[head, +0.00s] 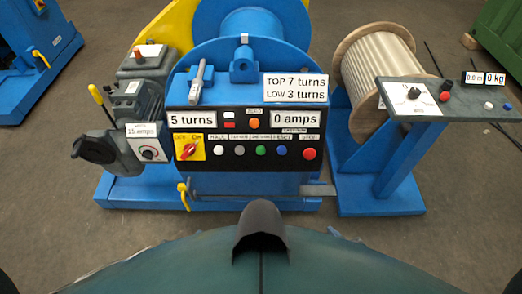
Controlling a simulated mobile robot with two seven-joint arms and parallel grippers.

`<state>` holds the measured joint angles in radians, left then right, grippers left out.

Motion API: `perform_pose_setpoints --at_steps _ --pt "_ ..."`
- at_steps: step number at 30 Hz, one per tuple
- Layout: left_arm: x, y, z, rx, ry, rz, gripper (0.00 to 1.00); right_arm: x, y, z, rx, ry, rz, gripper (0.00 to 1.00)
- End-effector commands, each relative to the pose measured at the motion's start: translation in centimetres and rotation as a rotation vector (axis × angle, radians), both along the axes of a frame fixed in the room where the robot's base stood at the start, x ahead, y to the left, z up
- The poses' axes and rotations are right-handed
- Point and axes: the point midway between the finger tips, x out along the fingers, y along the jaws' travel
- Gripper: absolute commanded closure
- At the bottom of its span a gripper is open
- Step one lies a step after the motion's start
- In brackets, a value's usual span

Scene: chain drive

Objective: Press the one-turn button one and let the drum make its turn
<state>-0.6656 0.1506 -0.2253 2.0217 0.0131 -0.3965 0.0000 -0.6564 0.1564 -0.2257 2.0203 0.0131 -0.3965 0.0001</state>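The blue winch's black control panel (245,140) faces me. Its lower row has a white button (218,151), a black button (239,150), a green button (260,150), a blue button (282,150) and a larger red button (309,153). The small labels above are hard to read; the green one's may say one turn. The drum (238,22) stands behind. My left gripper is not visible.
A red rotary switch (188,151) on yellow is left of the buttons. A grey motor (145,105) is left; a rope reel (375,75) and side console (440,98) are right.

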Motion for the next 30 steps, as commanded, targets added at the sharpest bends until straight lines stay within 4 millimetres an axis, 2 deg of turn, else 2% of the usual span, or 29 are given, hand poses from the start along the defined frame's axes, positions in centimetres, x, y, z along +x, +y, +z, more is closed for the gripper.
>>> perform_pose_setpoints --at_steps 26,30 --pt "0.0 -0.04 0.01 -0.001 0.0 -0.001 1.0 -0.56 0.22 -0.22 0.009 0.013 -0.007 0.64" --pt "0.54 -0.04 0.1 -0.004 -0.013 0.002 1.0 -0.22 0.17 -0.09 0.006 0.002 -0.002 0.64"
